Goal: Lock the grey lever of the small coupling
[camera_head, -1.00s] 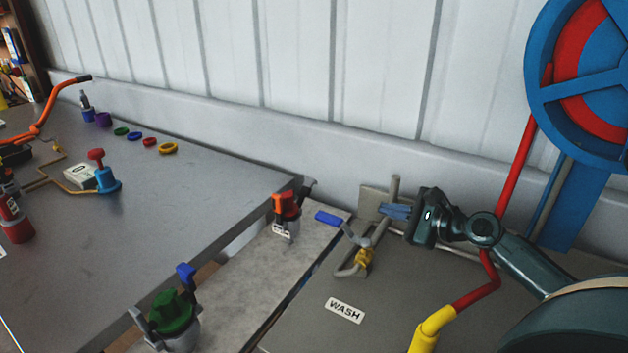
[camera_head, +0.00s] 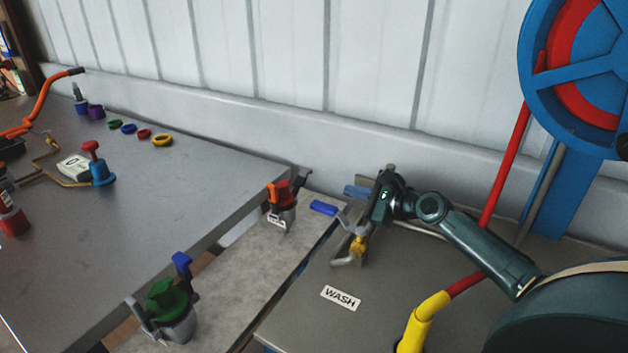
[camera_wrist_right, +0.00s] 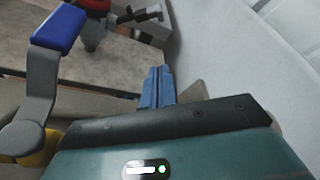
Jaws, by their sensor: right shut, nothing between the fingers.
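The small coupling (camera_head: 284,213) has a red-orange top and a grey body and stands on the pale strip between the two dark tops. A dark grey lever arm (camera_head: 301,182) rises at its right. In the right wrist view the coupling's red top (camera_wrist_right: 94,5) is cut by the upper edge, and a grey and black lever (camera_wrist_right: 140,14) sticks out to its right. My right gripper (camera_head: 357,192) has blue fingers, shut and empty, right of the coupling and apart from it. The fingers (camera_wrist_right: 158,85) also show in the right wrist view, pointing toward the lever. My left gripper is not in view.
A blue-handled valve (camera_head: 323,208) with a yellow part stands between my right gripper and the coupling's near side. A larger green coupling (camera_head: 172,305) stands nearer on the strip. A red pipe (camera_head: 504,165) and blue wheel (camera_head: 580,70) are at right. The wall is behind.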

